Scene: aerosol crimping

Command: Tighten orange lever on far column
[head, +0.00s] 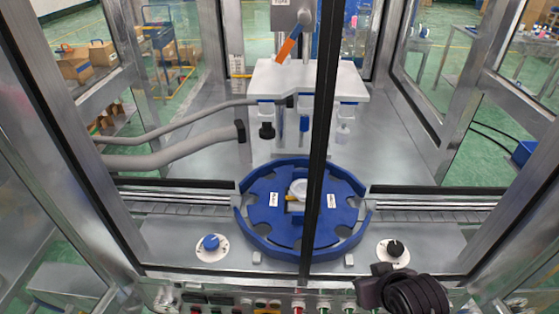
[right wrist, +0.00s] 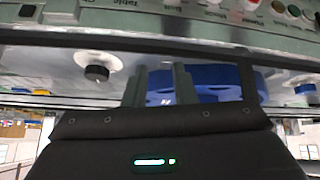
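The orange lever (head: 286,50) is in the head view at the top centre, tilted, on the grey head of the far column (head: 292,16) behind the glass. My right gripper (head: 384,287) is at the lower right of the head view, in front of the machine and far from the lever. In the right wrist view its two grey fingers (right wrist: 158,85) stand apart with nothing seen between them. The lever does not show in the right wrist view. My left gripper is in neither view.
A blue rotary table (head: 246,194) with a white part (head: 298,188) sits below the white plate (head: 310,80). A dark vertical frame bar (head: 322,130) crosses the front. Grey hoses (head: 170,158) enter from the left. A blue knob (head: 211,242) and black knob (head: 395,248) flank the table.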

